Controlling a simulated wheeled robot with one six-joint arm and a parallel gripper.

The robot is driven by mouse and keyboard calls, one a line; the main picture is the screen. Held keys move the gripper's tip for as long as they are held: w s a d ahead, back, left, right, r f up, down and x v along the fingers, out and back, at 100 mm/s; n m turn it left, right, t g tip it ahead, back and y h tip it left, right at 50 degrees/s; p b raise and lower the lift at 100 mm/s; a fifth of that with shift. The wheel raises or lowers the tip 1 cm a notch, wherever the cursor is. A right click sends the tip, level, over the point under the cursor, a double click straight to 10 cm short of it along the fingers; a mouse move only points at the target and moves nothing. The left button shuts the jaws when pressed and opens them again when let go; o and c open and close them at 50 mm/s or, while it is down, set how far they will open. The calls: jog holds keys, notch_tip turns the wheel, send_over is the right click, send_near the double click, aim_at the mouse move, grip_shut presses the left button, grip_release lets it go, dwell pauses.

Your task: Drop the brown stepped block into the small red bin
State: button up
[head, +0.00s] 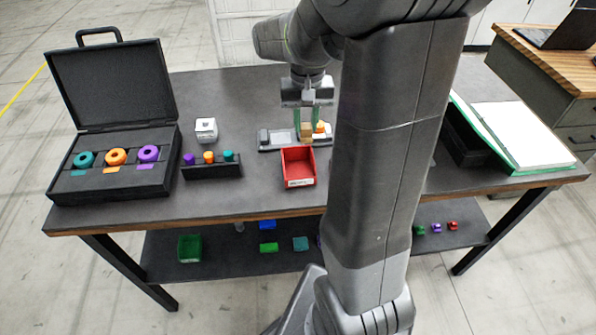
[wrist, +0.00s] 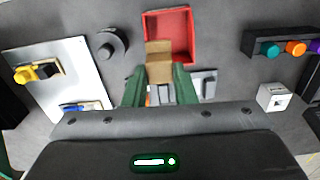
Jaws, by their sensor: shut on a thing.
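The brown stepped block (head: 306,131) is between the green fingers of my gripper (head: 305,122). In the wrist view the block (wrist: 158,60) sits at the fingertips of my gripper (wrist: 161,74), which is shut on it. The small red bin (head: 298,168) stands on the table, its open top up and a white label on its front. In the head view the block shows just behind the bin. In the wrist view the block overlaps the near part of the bin (wrist: 182,28); its exact height above the table is hard to tell.
A grey fixture tray (head: 268,143) with an orange piece (head: 320,127) lies behind the bin. An open black case (head: 110,190) with coloured rings, a peg rack (head: 212,172) and a white cube (head: 206,130) stand left. Clear table lies between rack and bin.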

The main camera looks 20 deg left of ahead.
jog(key=shift+s+f+b, duration=0.1)
jog(key=shift+f+b, duration=1.25)
jog(key=shift+f, duration=0.65)
jog(key=o, duration=1)
jog(key=shift+o, duration=0.2)
jog(key=shift+r, duration=0.15)
notch_tip(320, 180, up, 14)
jog(key=shift+f, duration=0.25)
